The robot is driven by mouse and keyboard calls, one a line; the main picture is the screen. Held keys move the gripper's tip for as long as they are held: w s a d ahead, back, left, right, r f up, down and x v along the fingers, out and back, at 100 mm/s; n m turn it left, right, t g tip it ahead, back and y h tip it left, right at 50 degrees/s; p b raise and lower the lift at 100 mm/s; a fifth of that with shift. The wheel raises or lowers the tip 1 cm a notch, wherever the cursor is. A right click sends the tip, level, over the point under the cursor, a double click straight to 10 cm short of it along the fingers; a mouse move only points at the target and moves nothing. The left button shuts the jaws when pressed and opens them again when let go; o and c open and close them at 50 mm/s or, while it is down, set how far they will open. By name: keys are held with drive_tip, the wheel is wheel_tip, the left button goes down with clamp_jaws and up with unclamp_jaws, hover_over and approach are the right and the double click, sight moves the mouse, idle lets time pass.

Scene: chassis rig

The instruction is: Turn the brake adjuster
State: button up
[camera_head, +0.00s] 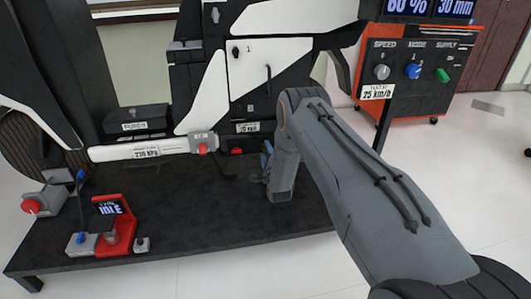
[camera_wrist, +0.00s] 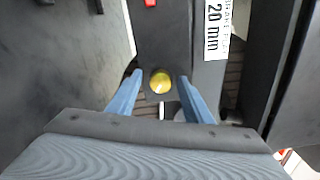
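A round yellow knob (camera_wrist: 160,82), which looks like the brake adjuster, sits on a dark grey part in the wrist view. My gripper (camera_wrist: 160,85) has its two blue fingers apart, one on each side of the knob, with a visible gap on both sides. In the head view my gripper (camera_head: 264,160) is at the right end of the dark bench, below the white panel; its fingertips are partly hidden and the knob is not distinguishable there. A white 20 mm label (camera_wrist: 215,30) is right of the knob; it also shows in the head view (camera_head: 248,128).
Dark walls stand close on both sides of my gripper in the wrist view. In the head view, a white bar (camera_head: 140,150) marked 230 kPa lies left. A red stand (camera_head: 115,228) with an idle display is at the bench's front left. An orange control cabinet (camera_head: 420,80) stands right.

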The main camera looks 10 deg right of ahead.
drive_tip(key=shift+r, duration=0.1)
drive_tip(key=s+p, duration=0.2)
drive_tip(key=s, duration=0.5)
drive_tip(key=shift+s+p, duration=0.35)
drive_tip(key=shift+s, duration=0.05)
